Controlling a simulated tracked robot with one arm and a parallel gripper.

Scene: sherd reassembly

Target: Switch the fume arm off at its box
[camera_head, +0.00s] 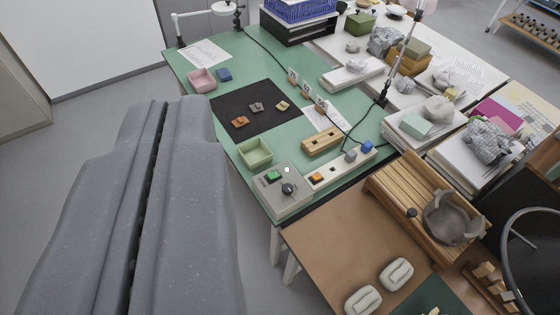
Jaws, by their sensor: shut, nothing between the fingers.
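A grey-beige control box (291,208) stands at the near edge of the green table, right of the picture's middle. On its top are a green switch (273,176), a dark round knob (289,188) and a small pale round spot (287,169). I cannot tell the switch's position for sure. My gripper (167,104) fills the lower left, its two grey fingers closed along a dark seam with nothing between them. In the picture its tips lie left of the box, apart from it. Which part in view is the fume arm is unclear.
A power strip (340,172) with plugs adjoins the box's right. A green tray (255,152) sits behind it. Sherds lie on a black mat (283,118) farther back. A wooden rack (400,197) and brown board (335,240) are at the right. Floor is clear at left.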

